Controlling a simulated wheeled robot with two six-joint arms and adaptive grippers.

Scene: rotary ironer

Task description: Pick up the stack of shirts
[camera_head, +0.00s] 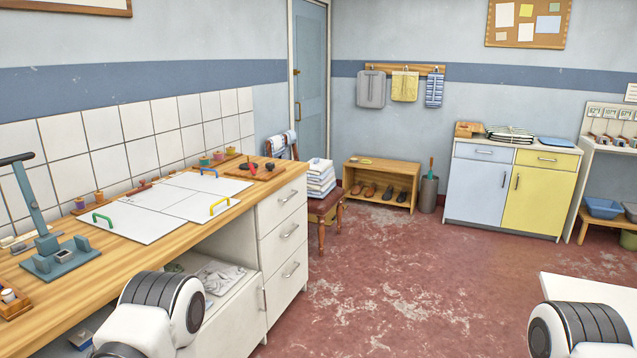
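A stack of folded white cloth pieces with some blue (319,178) sits on a reddish-brown wooden chair (322,207) just past the end of the workbench. A second, flatter stack of striped folded cloth (510,134) lies on the far cabinet. I cannot tell for sure which stack is the shirts. Parts of my two arms show at the bottom left and bottom right, far from both stacks. Neither of my grippers is in view.
The wooden workbench (262,193) with drawers fills the left side. A low shoe rack (382,168) and a bin (428,194) stand at the back wall. A white surface (590,288) juts in at lower right. The red floor (400,275) between is clear.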

